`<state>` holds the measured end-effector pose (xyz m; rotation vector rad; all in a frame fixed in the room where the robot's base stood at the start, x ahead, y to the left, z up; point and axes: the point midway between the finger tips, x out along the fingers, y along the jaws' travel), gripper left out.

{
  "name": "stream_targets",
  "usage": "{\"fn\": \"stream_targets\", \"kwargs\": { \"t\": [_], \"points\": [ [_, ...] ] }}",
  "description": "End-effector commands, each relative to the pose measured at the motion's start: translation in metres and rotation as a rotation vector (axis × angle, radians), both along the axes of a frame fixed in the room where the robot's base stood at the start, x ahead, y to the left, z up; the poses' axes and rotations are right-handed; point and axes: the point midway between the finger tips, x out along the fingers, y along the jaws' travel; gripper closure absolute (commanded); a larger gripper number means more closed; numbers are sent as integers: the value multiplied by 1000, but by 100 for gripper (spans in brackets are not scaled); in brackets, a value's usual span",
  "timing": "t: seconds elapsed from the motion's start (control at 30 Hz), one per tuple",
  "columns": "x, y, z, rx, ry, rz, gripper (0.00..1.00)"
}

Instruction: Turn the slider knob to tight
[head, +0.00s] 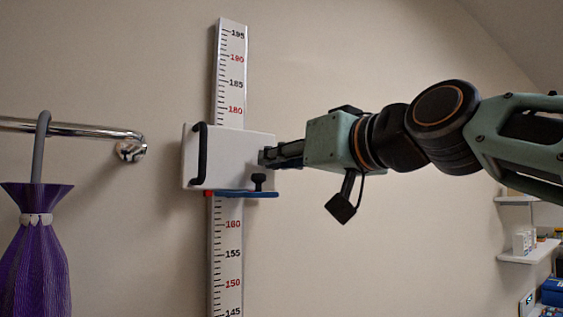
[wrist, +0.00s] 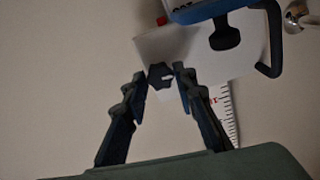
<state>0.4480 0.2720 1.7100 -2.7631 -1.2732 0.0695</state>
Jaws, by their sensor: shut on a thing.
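The white slider block (head: 229,158) sits on the upright wall scale (head: 228,90), with a black bar handle (head: 200,155) on its left side. My gripper (head: 268,156) comes in from the right and meets the block's right side. In the wrist view, its two fingers (wrist: 160,76) are shut on a small dark many-sided knob (wrist: 158,77) with a pale notch or mark. The fingers mostly hide this knob in the head view. I cannot read any tight or loose marking.
A blue plate (head: 245,194) with a second black knob (head: 259,181) is at the block's lower edge. A metal rail (head: 90,127) with a purple umbrella (head: 38,250) is at left. Shelves (head: 528,252) stand at lower right. The wall below my arm is clear.

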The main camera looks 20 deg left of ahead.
Motion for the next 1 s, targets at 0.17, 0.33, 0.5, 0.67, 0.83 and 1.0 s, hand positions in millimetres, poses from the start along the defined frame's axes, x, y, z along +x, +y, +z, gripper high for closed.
{"fn": "stream_targets", "kwargs": {
  "t": [0.17,0.33,0.5,0.67,0.83,1.0],
  "points": [
    [1,-1,-3,87,102,-3,99],
    [1,-1,-2,191,223,-4,99],
    [1,-1,-1,297,346,-4,99],
    [1,-1,-1,396,463,-3,99],
    [1,-1,0,501,586,-3,99],
    [1,-1,0,608,708,-2,99]
  ]
}}
